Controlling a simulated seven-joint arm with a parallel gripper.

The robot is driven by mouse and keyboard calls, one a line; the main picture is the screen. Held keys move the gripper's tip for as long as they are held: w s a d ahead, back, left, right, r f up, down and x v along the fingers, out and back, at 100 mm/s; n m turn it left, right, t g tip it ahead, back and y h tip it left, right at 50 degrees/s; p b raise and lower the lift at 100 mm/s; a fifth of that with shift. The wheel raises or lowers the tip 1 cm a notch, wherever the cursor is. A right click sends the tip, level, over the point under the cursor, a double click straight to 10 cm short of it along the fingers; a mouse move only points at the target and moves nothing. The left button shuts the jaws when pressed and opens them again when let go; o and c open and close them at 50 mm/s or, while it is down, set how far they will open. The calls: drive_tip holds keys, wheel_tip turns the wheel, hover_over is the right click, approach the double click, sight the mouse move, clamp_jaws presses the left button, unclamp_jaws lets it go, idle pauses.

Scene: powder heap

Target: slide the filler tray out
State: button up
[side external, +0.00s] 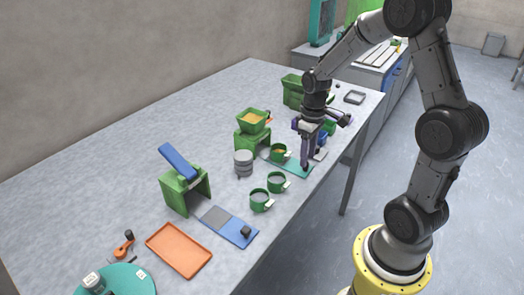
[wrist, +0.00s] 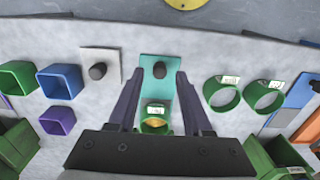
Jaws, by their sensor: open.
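A flat teal tray (side external: 274,158) with a black knob runs from a green stand with a funnel (side external: 254,123) toward the table's near edge. It also shows in the wrist view (wrist: 152,92), with its black knob (wrist: 160,70) at the table-edge end. A green cup (side external: 279,153) with yellow powder stands on the tray; it also shows in the wrist view (wrist: 154,124). My gripper (side external: 305,163) is low over the tray's outer end. In the wrist view my gripper (wrist: 160,73) is open, one finger on each side of the knob, with gaps between.
Two green cups (side external: 260,201) (side external: 278,182) stand beside the tray. A blue tray with a knob (side external: 229,227) and an orange tray (side external: 180,249) lie farther along. In the wrist view, a pale plate with a knob (wrist: 100,56) and a blue box (wrist: 60,81) lie left.

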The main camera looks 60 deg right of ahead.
drive_tip(key=shift+r, duration=2.5)
drive_tip(key=s+a+r+n+t, duration=0.2)
drive_tip(key=a+r+t, duration=0.2)
drive_tip(key=a+r, duration=0.65)
drive_tip(key=s+a+m+t, duration=0.1)
drive_tip(key=s+a, duration=0.3)
drive_tip(key=s, duration=0.7)
drive_tip(key=shift+s+a+r+m+t, duration=0.25)
drive_tip(key=shift+s+m+t, duration=0.1)
drive_tip(key=shift+m, duration=0.15)
